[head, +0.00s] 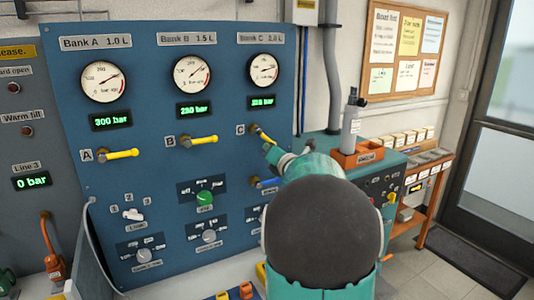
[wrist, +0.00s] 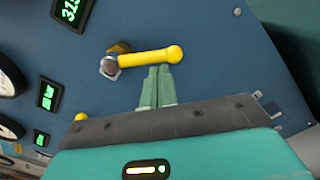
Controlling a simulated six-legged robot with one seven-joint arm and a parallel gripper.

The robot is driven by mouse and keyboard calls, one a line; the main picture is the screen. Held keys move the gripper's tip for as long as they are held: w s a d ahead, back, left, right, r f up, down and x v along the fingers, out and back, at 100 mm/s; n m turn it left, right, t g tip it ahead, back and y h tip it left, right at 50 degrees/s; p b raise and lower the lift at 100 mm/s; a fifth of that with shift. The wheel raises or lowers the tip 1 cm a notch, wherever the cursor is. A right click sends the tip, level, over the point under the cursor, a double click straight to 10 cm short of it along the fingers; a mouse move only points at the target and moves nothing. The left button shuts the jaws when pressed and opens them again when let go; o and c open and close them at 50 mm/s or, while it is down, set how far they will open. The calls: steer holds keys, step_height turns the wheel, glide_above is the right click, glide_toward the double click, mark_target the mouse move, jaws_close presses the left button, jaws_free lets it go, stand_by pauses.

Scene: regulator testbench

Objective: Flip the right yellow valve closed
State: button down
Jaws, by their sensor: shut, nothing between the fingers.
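The right yellow valve, marked C, is on the blue panel; its yellow handle (head: 263,133) slopes down to the right in the head view, partly hidden by my arm. In the wrist view the handle (wrist: 148,57) points right from its brass and steel stem and ends in a round knob. My gripper (wrist: 157,70) is shut and empty. Its two green fingertips are side by side just below the handle, near the knob end. I cannot tell whether they touch it. In the head view my arm mostly hides the gripper.
Yellow valves A (head: 121,154) and B (head: 198,139) have roughly horizontal handles on the same panel. A blue handle (head: 267,183) lies below valve C, partly behind my arm. A green bench (head: 340,149) with an orange holder (head: 356,155) stands at right.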

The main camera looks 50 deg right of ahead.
steer(key=n, duration=0.2)
steer(key=d+r+n, duration=0.1)
steer(key=s+d+r+n, duration=0.1)
steer(key=n, duration=0.1)
steer(key=shift+n, duration=0.3)
steer(key=shift+w+f, duration=0.1)
